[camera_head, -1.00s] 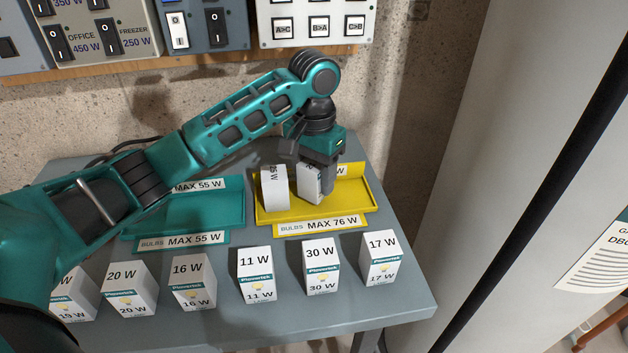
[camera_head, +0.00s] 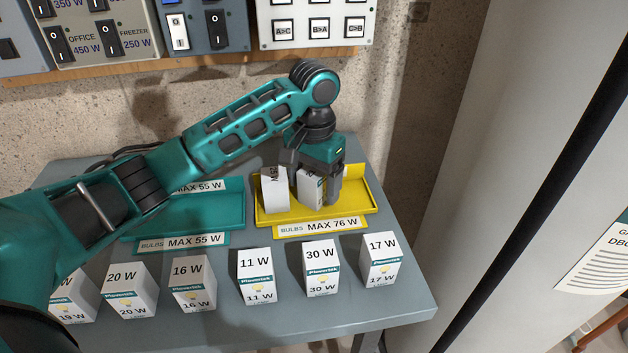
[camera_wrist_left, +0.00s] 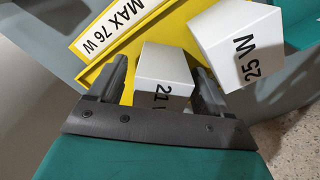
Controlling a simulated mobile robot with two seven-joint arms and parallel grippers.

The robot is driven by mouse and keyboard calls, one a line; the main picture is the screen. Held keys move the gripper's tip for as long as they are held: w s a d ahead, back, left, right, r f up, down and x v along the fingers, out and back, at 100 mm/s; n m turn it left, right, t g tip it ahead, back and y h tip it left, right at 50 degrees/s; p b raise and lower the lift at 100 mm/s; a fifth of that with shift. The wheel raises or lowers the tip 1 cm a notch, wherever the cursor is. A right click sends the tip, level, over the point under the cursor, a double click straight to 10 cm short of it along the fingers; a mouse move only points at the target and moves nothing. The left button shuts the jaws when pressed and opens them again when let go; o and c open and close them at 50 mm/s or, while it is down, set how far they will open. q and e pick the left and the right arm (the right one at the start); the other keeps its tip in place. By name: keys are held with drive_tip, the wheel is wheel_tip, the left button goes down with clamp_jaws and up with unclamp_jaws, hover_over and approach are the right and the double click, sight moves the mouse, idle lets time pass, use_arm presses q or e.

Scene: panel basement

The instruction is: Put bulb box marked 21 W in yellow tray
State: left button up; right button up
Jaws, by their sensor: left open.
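The bulb box marked 21 W (camera_head: 309,190) is a white box standing in the yellow tray (camera_head: 353,203), marked MAX 76 W. My left gripper (camera_head: 315,183) is over it with open jaws. In the left wrist view the 21 W box (camera_wrist_left: 165,70) is between the two fingers (camera_wrist_left: 161,82), with a gap visible on at least one side. The white box marked 25 W (camera_head: 274,192) stands beside it in the tray, to its left in the head view; it also shows in the wrist view (camera_wrist_left: 235,48). My right gripper is not in view.
A teal tray (camera_head: 215,212) marked MAX 55 W lies left of the yellow one and looks empty where visible. Several bulb boxes, such as 11 W (camera_head: 255,277) and 30 W (camera_head: 321,268), line the table's front. A switch panel (camera_head: 315,22) hangs on the wall behind.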

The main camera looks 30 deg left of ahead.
sight(314, 170)
use_arm(q)
wheel_tip(314, 170, up, 10)
drive_tip(key=p, duration=0.3)
drive_tip(key=shift+r, duration=1.05)
